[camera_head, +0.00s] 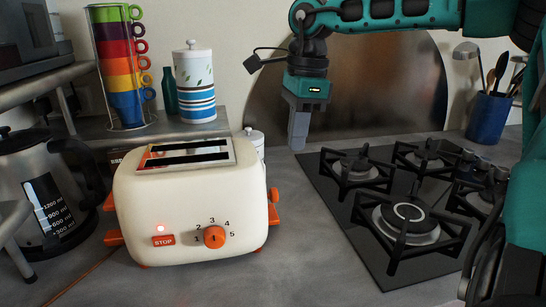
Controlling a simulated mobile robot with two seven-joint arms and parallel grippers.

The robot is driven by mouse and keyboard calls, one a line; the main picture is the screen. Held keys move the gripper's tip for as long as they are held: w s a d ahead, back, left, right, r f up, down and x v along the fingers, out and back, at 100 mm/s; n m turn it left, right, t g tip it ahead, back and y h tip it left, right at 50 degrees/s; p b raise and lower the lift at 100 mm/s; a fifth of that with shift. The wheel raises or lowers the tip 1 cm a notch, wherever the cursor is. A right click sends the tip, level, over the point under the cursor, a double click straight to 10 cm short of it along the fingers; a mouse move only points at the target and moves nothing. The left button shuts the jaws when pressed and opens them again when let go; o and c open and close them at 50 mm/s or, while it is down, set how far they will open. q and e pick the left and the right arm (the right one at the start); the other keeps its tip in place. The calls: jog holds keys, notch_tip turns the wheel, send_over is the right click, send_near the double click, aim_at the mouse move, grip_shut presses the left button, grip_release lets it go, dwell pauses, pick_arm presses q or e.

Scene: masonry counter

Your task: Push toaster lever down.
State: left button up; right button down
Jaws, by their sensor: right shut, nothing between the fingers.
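The cream toaster (190,213) stands on the counter left of the middle, its two slots on top. Its front has an orange dial (214,237) and an orange STOP button (163,240) with a small red light above it. Orange parts stick out on its right side (274,213) and its left side (113,238); I cannot tell for sure which is the lever. My right gripper (298,142) points down, shut and empty, up and to the right of the toaster, apart from it. My left gripper is not in view.
A gas hob (372,240) lies to the right. A kettle (45,190) stands on the left. Behind are a rack of coloured cups (123,70), a striped canister (195,85) and a blue utensil holder (488,117). Free counter lies between toaster and hob.

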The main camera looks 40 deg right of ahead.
notch_tip(320, 180, up, 6)
jog(key=shift+s+d+p, duration=0.15)
jog(key=shift+d+p, duration=0.1)
jog(key=shift+p, duration=0.1)
